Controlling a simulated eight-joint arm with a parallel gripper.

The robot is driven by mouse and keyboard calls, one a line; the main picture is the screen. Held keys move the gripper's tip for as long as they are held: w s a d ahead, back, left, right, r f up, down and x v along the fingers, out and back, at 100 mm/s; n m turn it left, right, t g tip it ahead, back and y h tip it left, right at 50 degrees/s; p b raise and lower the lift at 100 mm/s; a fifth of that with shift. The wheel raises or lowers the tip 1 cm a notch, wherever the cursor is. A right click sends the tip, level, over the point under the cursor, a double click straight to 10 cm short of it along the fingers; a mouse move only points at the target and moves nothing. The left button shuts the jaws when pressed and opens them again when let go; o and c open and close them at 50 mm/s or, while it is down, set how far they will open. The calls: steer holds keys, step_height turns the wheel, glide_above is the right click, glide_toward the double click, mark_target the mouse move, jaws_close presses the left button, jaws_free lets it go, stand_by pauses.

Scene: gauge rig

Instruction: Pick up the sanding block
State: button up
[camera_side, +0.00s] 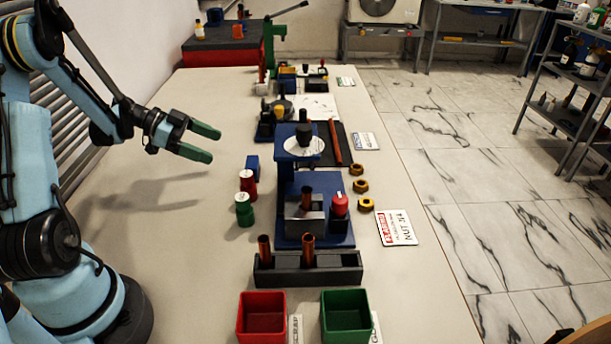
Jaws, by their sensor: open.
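My gripper (212,146) is open and empty, with two green fingers spread above the left part of the table. No thing in view is plainly marked as the sanding block. A small blue block (252,166) stands on the table to the lower right of my gripper and apart from it; I cannot tell whether it is the sanding block. The blue block stands just behind a red cylinder (248,185) with a white top and a green cylinder (244,211).
A blue rig (312,226) stands right of the cylinders. A black rack (330,273) holds copper tubes in front. A red bin (262,317) and a green bin (346,317) stand at the near edge. Several brass nuts (360,186) lie right. The table's left side is clear.

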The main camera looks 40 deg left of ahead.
mark_target(251, 161)
steer(key=x, duration=1.2)
steer(key=shift+a, duration=0.1)
steer(key=c, duration=1.1)
steer(key=shift+r, duration=0.1)
